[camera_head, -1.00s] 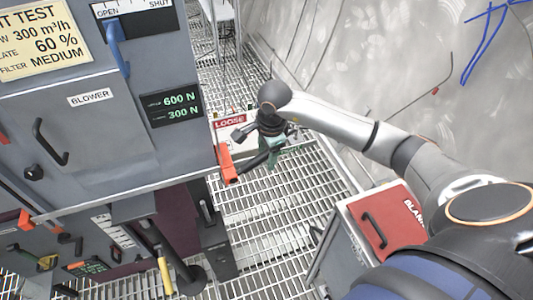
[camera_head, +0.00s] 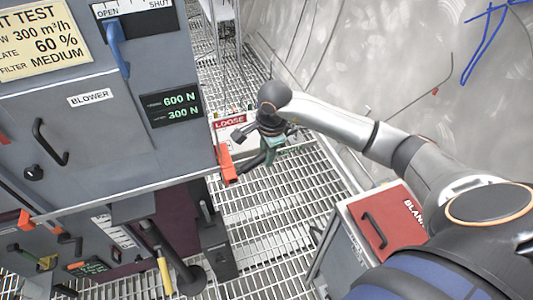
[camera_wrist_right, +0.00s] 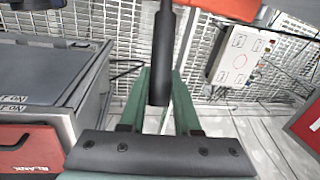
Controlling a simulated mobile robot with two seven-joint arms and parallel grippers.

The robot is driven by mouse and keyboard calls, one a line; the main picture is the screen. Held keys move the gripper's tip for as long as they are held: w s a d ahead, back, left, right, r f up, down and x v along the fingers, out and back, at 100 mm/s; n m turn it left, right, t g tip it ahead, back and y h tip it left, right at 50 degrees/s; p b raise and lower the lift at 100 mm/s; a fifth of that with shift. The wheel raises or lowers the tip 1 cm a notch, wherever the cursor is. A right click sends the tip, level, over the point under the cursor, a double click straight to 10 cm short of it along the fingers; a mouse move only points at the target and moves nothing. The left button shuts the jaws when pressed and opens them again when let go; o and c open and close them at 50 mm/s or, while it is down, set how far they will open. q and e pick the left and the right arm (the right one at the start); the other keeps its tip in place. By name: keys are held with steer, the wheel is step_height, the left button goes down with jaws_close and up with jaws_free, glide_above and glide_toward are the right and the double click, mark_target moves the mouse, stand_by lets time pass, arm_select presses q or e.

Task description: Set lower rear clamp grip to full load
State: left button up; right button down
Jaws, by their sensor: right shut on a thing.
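My right gripper (camera_head: 270,154) is beside the cabinet's right corner, with its green fingers shut on a black clamp grip (camera_head: 249,164). In the right wrist view the black grip (camera_wrist_right: 163,55) runs between the two green fingers (camera_wrist_right: 160,103). An orange-red clamp part (camera_head: 226,163) sits at the cabinet corner, at the inner end of the grip. A dark display (camera_head: 171,106) on the cabinet reads 600 N above 300 N in green. My left gripper is not in view.
The grey blower cabinet (camera_head: 85,130) fills the left. A red-topped box (camera_head: 383,229) stands below my right arm. A red LOOSE label (camera_head: 229,124) shows behind the clamp. Grating floor (camera_head: 265,215) lies open between cabinet and box; a curved wall is at right.

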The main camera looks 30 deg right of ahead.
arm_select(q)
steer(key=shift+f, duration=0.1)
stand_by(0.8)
arm_select(e)
steer(key=shift+s+d+f+b, duration=0.15)
steer(key=shift+f+b, duration=0.25)
steer(key=shift+b, duration=0.25)
arm_select(q)
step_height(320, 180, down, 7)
steer(key=b, duration=0.9)
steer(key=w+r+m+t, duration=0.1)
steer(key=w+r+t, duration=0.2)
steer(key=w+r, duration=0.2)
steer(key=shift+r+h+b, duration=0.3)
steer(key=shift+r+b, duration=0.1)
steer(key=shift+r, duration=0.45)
arm_select(e)
steer(key=shift+d+f+m+t+y, duration=0.1)
steer(key=shift+d+f+t+y, duration=0.15)
steer(key=shift+f+y, duration=0.65)
steer(key=shift+d+f+m+t+y, duration=0.1)
steer(key=shift+f+t+y, duration=0.1)
steer(key=shift+f+y, duration=0.7)
steer(key=shift+d+f+m+t+y, duration=0.1)
steer(key=shift+d+f+t+y, duration=0.15)
steer(key=shift+f+y, duration=0.65)
steer(key=shift+s+r, duration=0.1)
steer(key=shift+r, duration=0.15)
